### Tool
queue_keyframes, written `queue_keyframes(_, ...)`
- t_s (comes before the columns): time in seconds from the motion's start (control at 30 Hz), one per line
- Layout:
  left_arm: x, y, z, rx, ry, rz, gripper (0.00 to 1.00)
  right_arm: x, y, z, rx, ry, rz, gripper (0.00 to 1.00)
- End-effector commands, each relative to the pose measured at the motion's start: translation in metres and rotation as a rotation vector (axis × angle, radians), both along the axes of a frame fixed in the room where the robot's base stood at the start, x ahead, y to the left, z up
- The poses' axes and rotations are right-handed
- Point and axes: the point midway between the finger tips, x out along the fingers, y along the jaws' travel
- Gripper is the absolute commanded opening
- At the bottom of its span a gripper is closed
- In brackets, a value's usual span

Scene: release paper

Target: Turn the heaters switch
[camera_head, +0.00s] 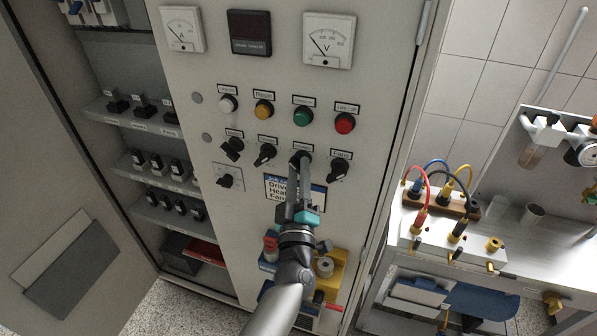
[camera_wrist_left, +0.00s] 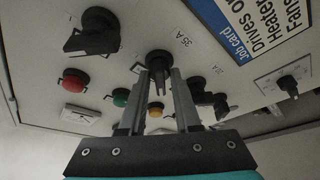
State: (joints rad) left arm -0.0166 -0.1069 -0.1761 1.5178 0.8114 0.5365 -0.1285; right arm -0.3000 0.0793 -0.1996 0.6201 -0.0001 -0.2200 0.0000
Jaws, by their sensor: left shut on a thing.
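The cabinet's front panel (camera_head: 375,115) carries a row of black rotary switches under a row of coloured buttons. My left gripper (camera_head: 300,172) reaches up to the third switch from the left (camera_head: 300,156). The label above it is too small to read. In the left wrist view this switch (camera_wrist_left: 158,62) sits between the two finger ends of my gripper (camera_wrist_left: 163,82); the fingers are closed on it. The first switch (camera_head: 232,150), second switch (camera_head: 265,155) and fourth switch (camera_head: 339,172) are beside it. My right gripper is out of sight.
A job card (camera_head: 310,195) is on the panel just below, partly hidden by my gripper. Green (camera_head: 302,117) and red (camera_head: 345,123) buttons sit above. Below stands a yellow fixture (camera_head: 335,270). A bench (camera_head: 515,250) with cables is at the right.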

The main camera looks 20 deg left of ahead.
Motion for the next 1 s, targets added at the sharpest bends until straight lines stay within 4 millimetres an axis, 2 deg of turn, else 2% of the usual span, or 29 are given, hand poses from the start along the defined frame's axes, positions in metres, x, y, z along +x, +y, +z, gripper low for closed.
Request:
queue_keyframes(0.13,0.0,-0.001,-0.001,-0.002,0.002,-0.002,0.0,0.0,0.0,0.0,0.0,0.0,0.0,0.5)
queue_keyframes(0.17,0.0,-0.001,-0.001,-0.002,0.002,-0.002,0.34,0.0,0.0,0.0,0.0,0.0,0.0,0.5)
queue_keyframes(0.27,0.0,0.0,-0.001,-0.002,0.002,-0.002,0.45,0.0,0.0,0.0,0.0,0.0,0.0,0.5)
queue_keyframes(0.53,-0.001,0.0,-0.001,0.0,0.001,-0.001,0.45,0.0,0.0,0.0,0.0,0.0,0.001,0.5)
queue_keyframes(0.67,-0.008,-0.002,-0.003,-0.001,0.002,0.001,0.45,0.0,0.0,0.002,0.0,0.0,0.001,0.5)
queue_keyframes(0.77,-0.021,-0.005,-0.007,0.0,0.004,-0.001,0.45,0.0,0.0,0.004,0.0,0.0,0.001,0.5)
queue_keyframes(1.0,-0.068,-0.018,-0.02,0.001,0.005,0.0,0.45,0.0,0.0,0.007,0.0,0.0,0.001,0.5)
